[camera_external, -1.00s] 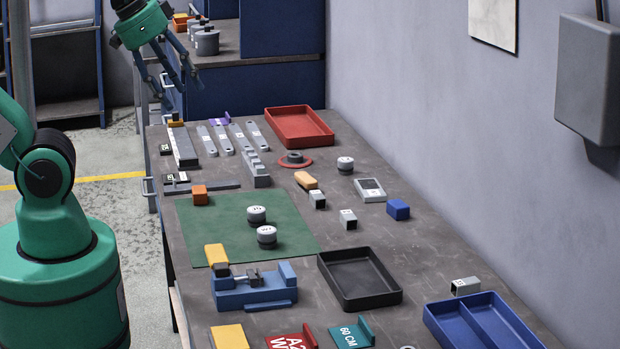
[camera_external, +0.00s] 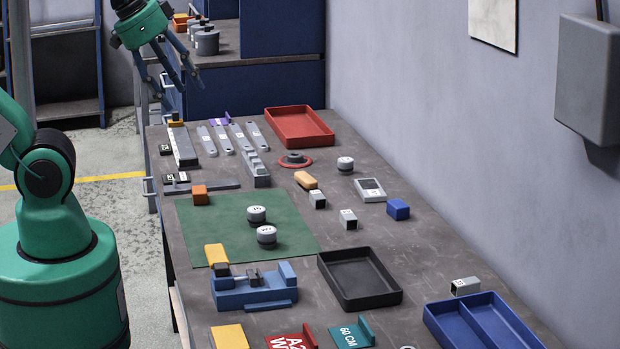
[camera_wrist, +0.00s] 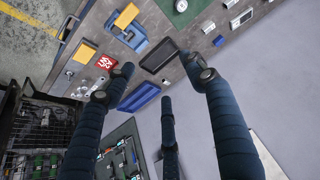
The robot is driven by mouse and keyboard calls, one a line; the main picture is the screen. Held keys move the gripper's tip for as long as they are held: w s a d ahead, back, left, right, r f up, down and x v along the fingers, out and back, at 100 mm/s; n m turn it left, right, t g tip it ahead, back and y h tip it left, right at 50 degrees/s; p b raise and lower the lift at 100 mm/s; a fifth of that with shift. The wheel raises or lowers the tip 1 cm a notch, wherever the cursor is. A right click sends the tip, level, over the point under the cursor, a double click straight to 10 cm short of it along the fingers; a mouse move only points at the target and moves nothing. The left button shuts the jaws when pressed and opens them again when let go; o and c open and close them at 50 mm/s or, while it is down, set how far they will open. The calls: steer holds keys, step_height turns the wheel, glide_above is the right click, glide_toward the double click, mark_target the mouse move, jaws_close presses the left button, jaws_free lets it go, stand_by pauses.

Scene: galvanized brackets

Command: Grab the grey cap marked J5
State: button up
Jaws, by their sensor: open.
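Several round grey caps with white marked tops are on the bench. One cap (camera_external: 256,215) and a second cap (camera_external: 267,237) stand close together on the green mat (camera_external: 205,225). A third cap (camera_external: 345,165) stands farther back on the bare bench, right of the mat. The marks are too small to read surely, so I cannot tell which is J5. My gripper (camera_external: 178,84) is open and empty, high at the upper left beyond the bench's far end, well away from all three caps. Its spread fingers (camera_wrist: 155,73) also show in the wrist view. One cap (camera_wrist: 181,5) shows there at the top edge.
A blue vise (camera_external: 255,290) stands at the mat's front edge. A black tray (camera_external: 360,280), a blue divided tray (camera_external: 480,325) and a red tray (camera_external: 300,127) lie on the bench. Small blocks and metal bars lie around the mat. A grey wall rises on the right.

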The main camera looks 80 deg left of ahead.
stand_by(0.3)
steer(key=m+g+p, duration=0.3)
steer(key=m+g, duration=0.2)
steer(key=m, duration=0.1)
glide_above(256, 209)
step_height(256, 209, down, 27)
steer(key=shift+s+d+y, duration=0.2)
steer(key=shift+d+y, duration=0.1)
steer(key=shift+w+a+f+b, duration=0.15)
steer(key=shift+f+b, duration=0.3)
steer(key=shift+f, duration=1.7)
steer(key=shift+a+f+b, duration=0.1)
steer(key=shift+f+b, duration=0.3)
steer(key=shift+f, duration=1.7)
